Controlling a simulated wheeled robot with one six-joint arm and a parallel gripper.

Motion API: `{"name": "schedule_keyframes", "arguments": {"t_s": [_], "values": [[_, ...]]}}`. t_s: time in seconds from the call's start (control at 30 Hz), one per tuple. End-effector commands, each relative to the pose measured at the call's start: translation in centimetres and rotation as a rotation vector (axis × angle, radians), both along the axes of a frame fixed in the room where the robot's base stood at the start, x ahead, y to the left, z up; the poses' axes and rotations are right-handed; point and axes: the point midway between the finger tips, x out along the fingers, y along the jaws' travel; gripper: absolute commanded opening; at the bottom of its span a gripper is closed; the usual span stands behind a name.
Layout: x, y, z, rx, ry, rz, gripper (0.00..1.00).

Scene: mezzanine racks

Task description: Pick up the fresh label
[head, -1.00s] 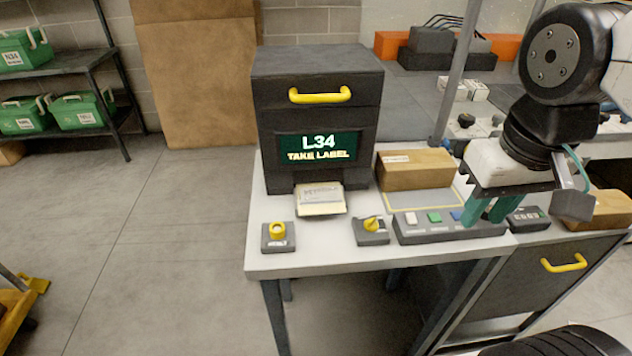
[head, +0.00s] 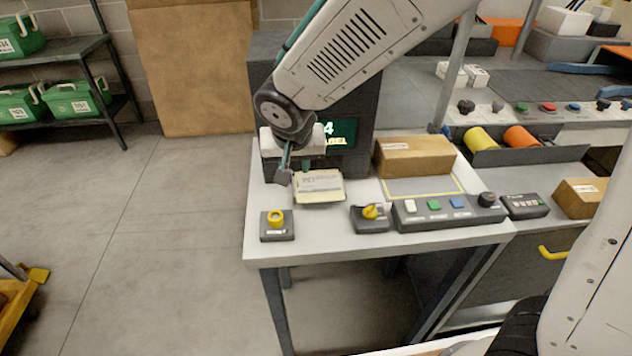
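The fresh label (head: 320,186) is a pale printed slip on a small tray at the front of the dark label printer (head: 262,75). The printer stands on the white table, and its green screen is partly covered by my arm. My gripper (head: 297,164) is at the printer's front, just behind and left of the label in the picture. Its teal fingers look apart, with nothing seen between them. The fingertips are partly hidden, and I cannot tell whether they touch the label.
A cardboard box (head: 415,157) sits right of the printer. A yellow-knobbed switch (head: 277,226), another yellow knob (head: 370,217) and a button panel (head: 448,212) line the table's front. Green bins (head: 75,103) stand on a shelf at left.

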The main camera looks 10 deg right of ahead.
Motion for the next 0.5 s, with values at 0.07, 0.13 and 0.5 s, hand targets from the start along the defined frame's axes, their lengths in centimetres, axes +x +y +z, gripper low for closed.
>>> {"name": "schedule_keyframes", "arguments": {"t_s": [0.07, 0.13, 0.5], "values": [[0.3, -0.1, -1.0, -0.001, 0.003, -0.002, 0.29], [0.6, -0.2, -1.7, -0.001, 0.003, -0.002, 0.29], [2.4, -0.7, -5.7, -0.002, 0.003, -0.001, 0.29]]}}
